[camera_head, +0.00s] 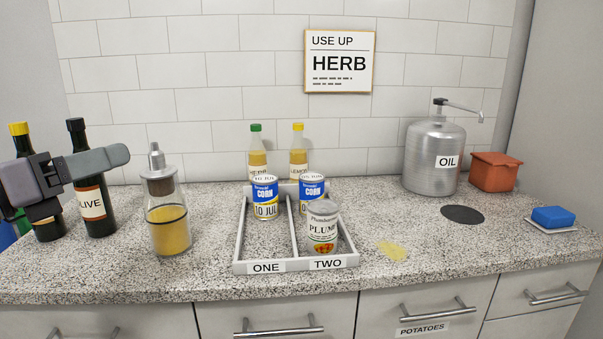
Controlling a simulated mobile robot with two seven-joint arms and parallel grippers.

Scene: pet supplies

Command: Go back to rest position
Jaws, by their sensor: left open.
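My left gripper (88,166) is at the left edge, in front of two dark bottles. It is open and nothing shows in it. One grey finger reaches right across the neck of the bottle labelled OLIVE (93,203); I cannot tell if they touch. The gripper hides much of the yellow-capped bottle (19,129). A grey tray (240,240) stands mid-counter with lanes ONE and TWO. Lane ONE holds a corn can (265,198) at the back. Lane TWO holds another corn can (312,192) behind a plum can (322,230). My right gripper is not in view.
A glass dispenser (169,228) with yellow liquid stands left of the tray. Two yellow bottles stand behind it. A steel OIL canister (434,158), an orange box (494,172) and a blue sponge (553,216) are right. A yellow spill (392,250) lies beside the tray.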

